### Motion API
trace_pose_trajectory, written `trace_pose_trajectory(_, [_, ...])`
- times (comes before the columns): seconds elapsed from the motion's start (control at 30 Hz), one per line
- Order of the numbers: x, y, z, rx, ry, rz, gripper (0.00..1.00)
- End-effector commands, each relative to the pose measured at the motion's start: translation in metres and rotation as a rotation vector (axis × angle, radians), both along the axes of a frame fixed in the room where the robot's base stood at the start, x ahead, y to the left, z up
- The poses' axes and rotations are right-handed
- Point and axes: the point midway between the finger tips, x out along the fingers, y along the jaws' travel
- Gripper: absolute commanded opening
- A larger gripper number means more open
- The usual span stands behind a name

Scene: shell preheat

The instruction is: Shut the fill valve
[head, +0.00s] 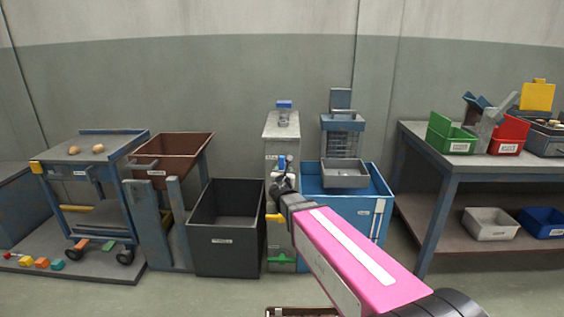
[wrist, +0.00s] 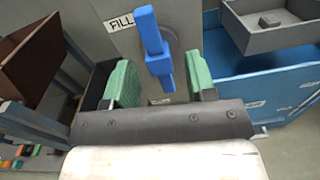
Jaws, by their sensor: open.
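The fill valve's blue handle (wrist: 152,42) is on a grey panel (wrist: 100,45) beside a label reading FILL (wrist: 119,24). It looks like a bar, close to upright and slightly tilted in the wrist view. In the head view a small blue piece of it (head: 281,162) shows on the narrow grey cabinet (head: 283,130). My gripper (wrist: 162,80) is open, with one green finger on each side of the handle's lower part. Both fingers look apart from the handle. In the head view my gripper (head: 281,184) is in front of the cabinet and partly hides it.
A blue tub (head: 377,190) with a grey tray (head: 345,176) stands right of the cabinet, and a black bin (head: 226,245) stands left. A brown bin (head: 172,147) is farther left, and a workbench (head: 415,133) is at right.

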Motion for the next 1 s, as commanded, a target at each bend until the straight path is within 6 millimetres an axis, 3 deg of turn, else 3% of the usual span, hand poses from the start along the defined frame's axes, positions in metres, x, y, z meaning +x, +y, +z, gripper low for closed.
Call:
trace_pose_trajectory(0.1, [0.002,0.01,0.002,-0.065,-0.006,0.032,0.51])
trace_pose_trajectory(0.37, [0.019,0.012,0.002,-0.073,-0.006,0.036,0.51])
trace_pose_trajectory(0.8, [0.093,0.009,0.002,-0.07,-0.006,0.034,0.51])
trace_pose_trajectory(1.0, [0.109,0.008,0.002,-0.07,-0.006,0.034,0.51])
